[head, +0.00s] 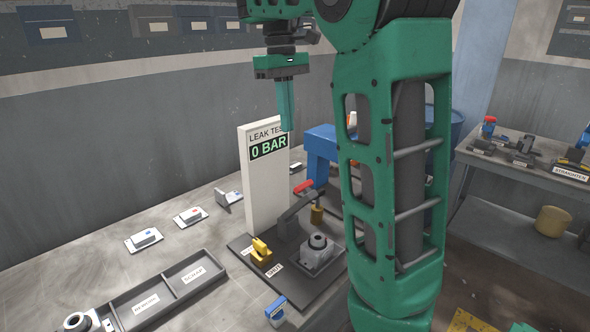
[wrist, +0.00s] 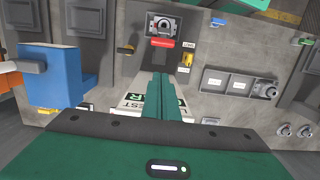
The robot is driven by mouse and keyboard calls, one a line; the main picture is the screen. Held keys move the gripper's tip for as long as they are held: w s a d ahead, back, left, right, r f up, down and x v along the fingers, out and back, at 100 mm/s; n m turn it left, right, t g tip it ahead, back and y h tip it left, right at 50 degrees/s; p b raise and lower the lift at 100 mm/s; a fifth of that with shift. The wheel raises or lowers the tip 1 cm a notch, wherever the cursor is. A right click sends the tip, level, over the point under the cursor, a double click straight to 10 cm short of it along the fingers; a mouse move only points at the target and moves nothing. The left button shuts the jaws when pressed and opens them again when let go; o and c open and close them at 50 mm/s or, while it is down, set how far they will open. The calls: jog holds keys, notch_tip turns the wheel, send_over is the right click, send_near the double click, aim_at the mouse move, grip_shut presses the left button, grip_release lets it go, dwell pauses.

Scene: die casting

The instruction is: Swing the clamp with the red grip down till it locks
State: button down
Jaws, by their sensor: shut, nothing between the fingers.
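The clamp's red grip (head: 303,187) tops a dark lever (head: 290,211) that slants up above the fixture plate (head: 310,277). In the wrist view the red grip (wrist: 162,43) lies beyond my fingertips, in front of a grey housing. My gripper (head: 287,128) hangs above and behind the clamp, by the top of the leak test panel. Its green fingers are together and empty, clear of the red grip; they also show in the wrist view (wrist: 160,76). A grey cast part (head: 318,250) with a round top sits on the plate, right of the lever's foot.
The white leak test panel (head: 259,198), reading 0 BAR, stands just left of the clamp. A blue block (head: 322,143) stands behind it. A yellow piece (head: 261,252) is on the plate. A divided grey tray (head: 165,290) lies at the front left. My arm column blocks the right side.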

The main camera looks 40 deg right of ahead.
jog(key=shift+s+d+f, duration=0.1)
jog(key=shift+f, duration=0.65)
jog(key=shift+s+f, duration=0.1)
jog(key=shift+f, duration=0.15)
jog(key=shift+s+f, duration=0.65)
jog(key=shift+f, duration=1)
jog(key=shift+s+f, duration=0.65)
jog(key=shift+f, duration=1)
jog(key=shift+s+f, duration=0.65)
jog(key=shift+f, duration=1)
